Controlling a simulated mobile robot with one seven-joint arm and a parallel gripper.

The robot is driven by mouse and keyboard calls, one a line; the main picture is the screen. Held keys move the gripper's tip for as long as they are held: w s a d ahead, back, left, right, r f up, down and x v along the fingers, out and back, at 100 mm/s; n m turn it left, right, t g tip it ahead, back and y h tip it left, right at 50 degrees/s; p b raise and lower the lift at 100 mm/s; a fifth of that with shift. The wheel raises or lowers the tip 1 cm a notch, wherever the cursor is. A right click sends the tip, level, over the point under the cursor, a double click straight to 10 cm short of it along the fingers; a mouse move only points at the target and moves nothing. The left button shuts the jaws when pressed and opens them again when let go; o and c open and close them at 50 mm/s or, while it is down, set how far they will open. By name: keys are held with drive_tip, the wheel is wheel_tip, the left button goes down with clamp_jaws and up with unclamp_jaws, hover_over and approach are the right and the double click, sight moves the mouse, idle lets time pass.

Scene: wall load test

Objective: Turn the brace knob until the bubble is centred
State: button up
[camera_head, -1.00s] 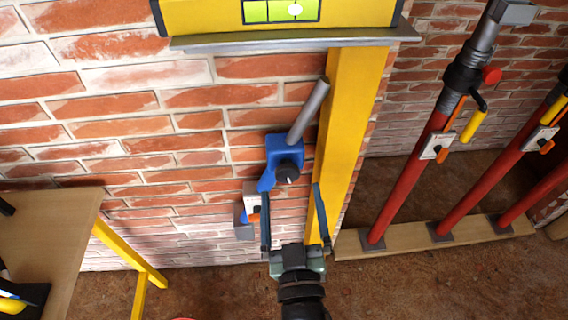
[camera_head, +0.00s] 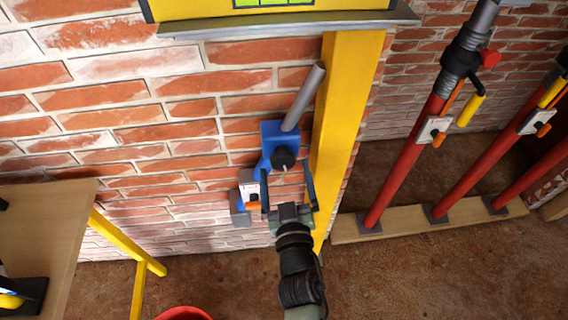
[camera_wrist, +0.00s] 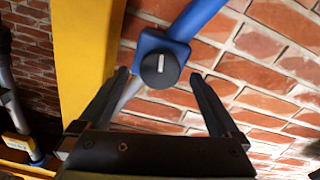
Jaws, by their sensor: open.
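The brace knob (camera_head: 283,158) is a black round knob with a white mark, on a blue bracket (camera_head: 272,133) with a grey tube above it. In the wrist view the knob (camera_wrist: 160,69) sits ahead of my gripper (camera_wrist: 162,78), between the lines of its two fingers. My gripper (camera_head: 288,180) is open and empty, just below the knob in the head view; I cannot tell whether a finger touches it. The yellow level (camera_head: 190,10) is cut off at the top. Only the lower edge of its green vial (camera_head: 275,3) shows, and the bubble is out of view.
A yellow post (camera_head: 342,130) stands right of the knob. Red props (camera_head: 405,170) stand on a plank (camera_head: 350,230) at the right. A wooden table (camera_head: 50,220) with yellow legs is at the left. A red round object (camera_head: 183,313) lies at the bottom edge.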

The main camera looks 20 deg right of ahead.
drive_tip(key=shift+x, duration=1.1)
drive_tip(key=c, duration=1.4)
drive_tip(key=shift+o, duration=0.2)
drive_tip(key=n, duration=0.4)
drive_tip(key=o, duration=1.4)
drive_tip(key=shift+c, duration=0.2)
drive_tip(key=b+v, duration=0.2)
drive_tip(key=v, duration=1.1)
